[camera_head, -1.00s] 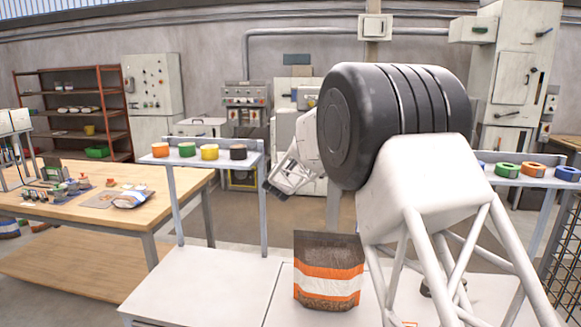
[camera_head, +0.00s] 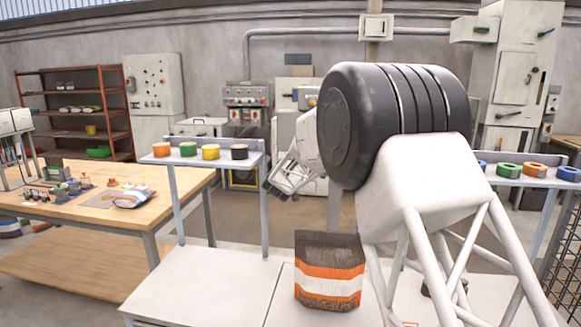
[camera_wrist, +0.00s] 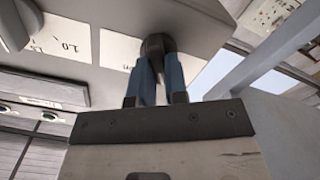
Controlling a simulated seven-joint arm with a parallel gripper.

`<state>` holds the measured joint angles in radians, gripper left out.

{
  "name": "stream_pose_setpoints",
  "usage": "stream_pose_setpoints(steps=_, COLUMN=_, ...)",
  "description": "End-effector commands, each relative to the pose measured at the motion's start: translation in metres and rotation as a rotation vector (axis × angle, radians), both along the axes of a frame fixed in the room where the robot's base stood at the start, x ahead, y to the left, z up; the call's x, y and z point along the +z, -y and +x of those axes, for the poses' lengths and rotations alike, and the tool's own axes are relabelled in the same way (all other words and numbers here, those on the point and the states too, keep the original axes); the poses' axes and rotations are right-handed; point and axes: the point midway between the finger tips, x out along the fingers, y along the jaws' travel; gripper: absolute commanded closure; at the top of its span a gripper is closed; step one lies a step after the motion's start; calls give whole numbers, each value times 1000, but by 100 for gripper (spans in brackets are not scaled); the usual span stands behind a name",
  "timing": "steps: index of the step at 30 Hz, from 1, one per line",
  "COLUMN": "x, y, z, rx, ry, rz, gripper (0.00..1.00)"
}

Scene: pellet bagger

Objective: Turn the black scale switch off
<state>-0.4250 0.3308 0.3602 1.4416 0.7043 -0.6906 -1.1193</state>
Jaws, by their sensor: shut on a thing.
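In the wrist view, the black switch (camera_wrist: 156,44) sticks out from a pale panel with white labels. My gripper (camera_wrist: 158,72) has its two blue fingers closed around this switch, one on each side. The fingers partly cover it, so its exact position, on or off, cannot be read. In the head view, the far end of my arm hangs beyond the white table, and the switch cannot be made out there.
A brown and orange pouch (camera_head: 329,272) stands on the white table (camera_head: 200,280). A rail (camera_head: 205,158) with several coloured rings is behind it. A wooden workbench (camera_head: 160,190) with small parts is at the left.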

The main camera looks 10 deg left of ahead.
Motion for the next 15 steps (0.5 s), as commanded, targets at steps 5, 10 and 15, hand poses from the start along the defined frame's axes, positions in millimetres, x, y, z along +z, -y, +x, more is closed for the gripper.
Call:
stream_pose_setpoints(steps=5, x=-1, y=0, z=0, rx=-1, ry=-1, rz=-1, gripper=85)
stream_pose_setpoints(steps=10, x=0, y=0, z=0, rx=0, ry=0, rz=0, gripper=61)
stream_pose_setpoints(steps=15, x=0, y=0, z=0, rx=0, ry=0, rz=0, gripper=61)
